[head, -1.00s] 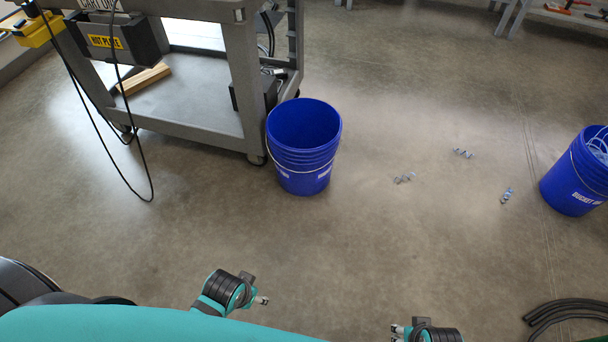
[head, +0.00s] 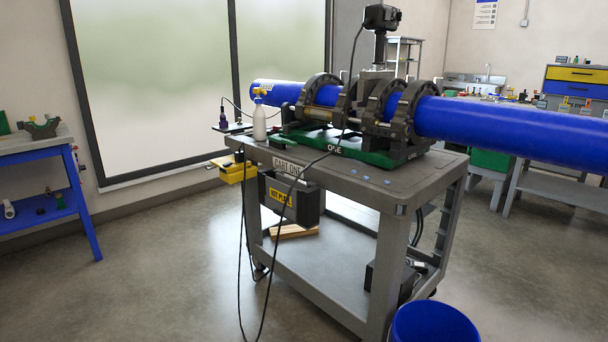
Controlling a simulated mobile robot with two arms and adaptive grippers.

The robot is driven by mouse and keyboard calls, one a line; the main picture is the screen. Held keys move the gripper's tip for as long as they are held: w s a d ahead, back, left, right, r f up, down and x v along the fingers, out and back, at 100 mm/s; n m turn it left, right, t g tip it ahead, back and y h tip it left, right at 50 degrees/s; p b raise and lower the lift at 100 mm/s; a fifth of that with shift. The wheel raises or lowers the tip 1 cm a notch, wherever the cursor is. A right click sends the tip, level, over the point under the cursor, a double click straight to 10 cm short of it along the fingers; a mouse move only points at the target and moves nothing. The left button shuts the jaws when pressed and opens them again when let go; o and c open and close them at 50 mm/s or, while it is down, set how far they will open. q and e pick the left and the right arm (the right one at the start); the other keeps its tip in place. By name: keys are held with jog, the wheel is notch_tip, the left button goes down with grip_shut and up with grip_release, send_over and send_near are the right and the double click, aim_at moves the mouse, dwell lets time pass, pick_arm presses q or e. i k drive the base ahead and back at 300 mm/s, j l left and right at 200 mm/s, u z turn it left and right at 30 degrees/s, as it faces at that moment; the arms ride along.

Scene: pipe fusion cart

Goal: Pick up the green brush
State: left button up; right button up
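I cannot make out a green brush for certain. Small green items show on the blue workbench (head: 22,148) at the left: one at the top's left edge, one (head: 40,128) with a brown part on the top, and one (head: 59,200) on the lower shelf. They are too small to name. Neither of my grippers is in the head view.
A grey cart (head: 345,188) stands in the middle, carrying a green-based pipe fusion machine (head: 345,148) with a long blue pipe (head: 510,122) jutting right. Black cables hang at its left. A blue bucket (head: 432,322) stands in front. The floor (head: 150,270) at left is clear.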

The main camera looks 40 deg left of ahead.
aim_at(279, 143)
jog(key=u, duration=1.55)
